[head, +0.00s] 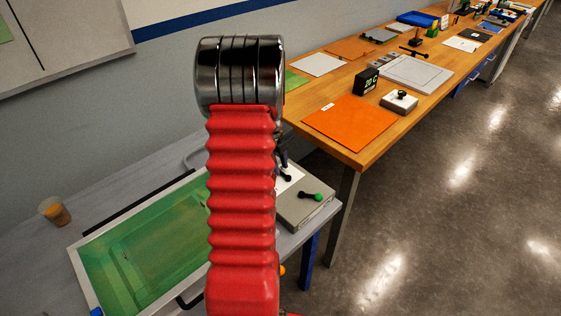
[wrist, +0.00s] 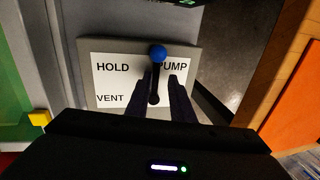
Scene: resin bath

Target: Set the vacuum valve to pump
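The valve plate (wrist: 106,82) is a white label on a grey panel, seen in the wrist view. It reads HOLD at the upper left, PUMP at the upper right and VENT at the lower left. A dark lever with a blue ball knob (wrist: 158,53) points upward on it, with the knob between HOLD and PUMP, at the left edge of the word PUMP. My gripper (wrist: 161,78) is open, with one dark finger on each side of the lever. I cannot tell whether either finger touches it. In the head view my arm hides much of this area.
A green tray (head: 150,240) lies left of my arm, with an amber cup (head: 54,211) beyond it. A wooden bench with an orange sheet (head: 350,124) and several items adjoins. Floor at the right is clear.

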